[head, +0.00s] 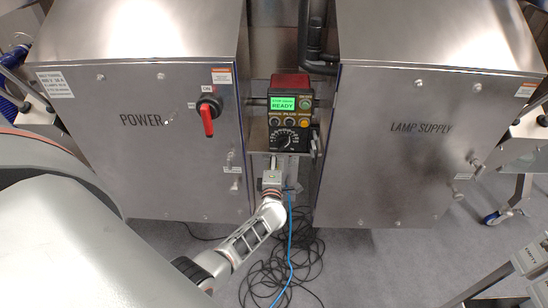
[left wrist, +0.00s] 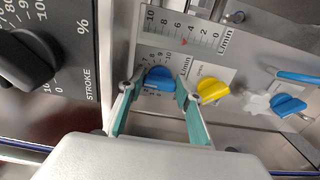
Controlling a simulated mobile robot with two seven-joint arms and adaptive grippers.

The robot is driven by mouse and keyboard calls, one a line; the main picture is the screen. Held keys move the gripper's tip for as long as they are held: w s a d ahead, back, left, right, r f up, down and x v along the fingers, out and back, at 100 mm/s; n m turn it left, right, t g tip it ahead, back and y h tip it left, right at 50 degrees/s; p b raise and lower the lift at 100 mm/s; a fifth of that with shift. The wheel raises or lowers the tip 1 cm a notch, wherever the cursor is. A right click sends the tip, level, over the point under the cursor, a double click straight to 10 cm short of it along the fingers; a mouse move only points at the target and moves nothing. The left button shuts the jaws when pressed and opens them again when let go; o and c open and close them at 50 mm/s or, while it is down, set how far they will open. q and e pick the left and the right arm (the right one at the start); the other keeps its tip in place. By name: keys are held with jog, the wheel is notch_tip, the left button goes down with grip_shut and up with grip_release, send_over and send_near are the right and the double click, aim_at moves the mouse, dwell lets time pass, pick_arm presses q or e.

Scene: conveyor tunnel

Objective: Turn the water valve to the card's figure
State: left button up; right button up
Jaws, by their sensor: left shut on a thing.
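In the left wrist view a blue knob (left wrist: 158,78) sits on a metal panel beside a small numbered dial, with an L/min scale (left wrist: 185,30) with a red pointer above it. My left gripper (left wrist: 155,88) has its two teal fingers on either side of this knob and is shut on it. The knob's exact setting is hard to read. In the head view my left wrist (head: 271,180) reaches up below the black control box (head: 293,112); the fingers and knob cannot be made out there. I see no card that I can read a figure from. My right gripper is not in view.
A yellow knob (left wrist: 213,90) is close right of the fingers, and another blue knob (left wrist: 288,105) is farther right. A black STROKE knob (left wrist: 28,60) is at left. Steel cabinets, POWER (head: 150,165) and LAMP SUPPLY (head: 400,180), flank the gap. Cables (head: 280,270) lie below.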

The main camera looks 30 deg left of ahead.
pick_arm(q)
jog(key=o, duration=1.1)
jog(key=shift+w+r, duration=0.1)
jog(key=shift+r, duration=0.05)
jog(key=shift+f+v, duration=0.15)
jog(key=shift+v, duration=1.9)
jog(key=shift+f+v, duration=0.15)
jog(key=shift+v, duration=1.95)
jog(key=shift+a, duration=0.1)
